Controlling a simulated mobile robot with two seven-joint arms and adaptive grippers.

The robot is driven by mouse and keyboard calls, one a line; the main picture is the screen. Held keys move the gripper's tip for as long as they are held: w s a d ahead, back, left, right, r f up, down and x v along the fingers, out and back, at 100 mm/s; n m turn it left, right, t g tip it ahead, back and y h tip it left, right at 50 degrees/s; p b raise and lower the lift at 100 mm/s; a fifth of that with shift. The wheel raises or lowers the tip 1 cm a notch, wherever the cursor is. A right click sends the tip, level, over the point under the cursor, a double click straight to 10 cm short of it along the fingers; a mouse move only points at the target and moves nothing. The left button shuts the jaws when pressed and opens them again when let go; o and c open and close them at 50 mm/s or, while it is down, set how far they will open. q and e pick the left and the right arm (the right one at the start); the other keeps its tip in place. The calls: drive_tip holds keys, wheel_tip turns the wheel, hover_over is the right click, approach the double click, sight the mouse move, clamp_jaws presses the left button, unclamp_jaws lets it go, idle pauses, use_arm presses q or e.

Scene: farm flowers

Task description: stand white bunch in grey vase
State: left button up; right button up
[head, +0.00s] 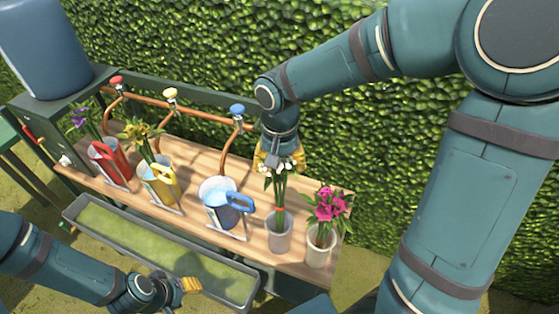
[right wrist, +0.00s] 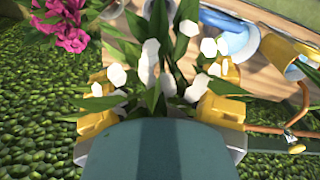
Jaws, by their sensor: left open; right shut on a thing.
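The white bunch (head: 281,188) has white flowers, green stems and an orange-red band. It stands upright with its stem ends inside the mouth of the grey vase (head: 279,236) on the wooden bench. My right gripper (head: 281,160) is shut on the white bunch from above, near the flower heads. In the right wrist view the white flowers (right wrist: 148,75) lie between the yellow fingers; the vase is not clearly visible there. Whether the stems touch the vase bottom is hidden. My left gripper (head: 191,285) is open and empty at lower left, in front of the trough.
On the bench (head: 258,213), a white vase with pink flowers (head: 326,207) stands close right of the grey vase. A blue jug (head: 229,208) stands left, then yellow (head: 160,183) and red jugs (head: 110,162). Taps on a copper pipe (head: 190,104) run behind. A trough (head: 160,248) lies in front.

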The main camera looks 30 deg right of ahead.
sight(280, 187)
drive_tip(key=shift+f+b, duration=1.4)
drive_tip(key=shift+f, duration=0.6)
drive_tip(key=shift+f+b, duration=1.8)
drive_tip(key=shift+f, duration=0.5)
drive_tip(key=o, duration=1.3)
wheel_tip(280, 187, up, 12)
drive_tip(key=shift+r, duration=0.1)
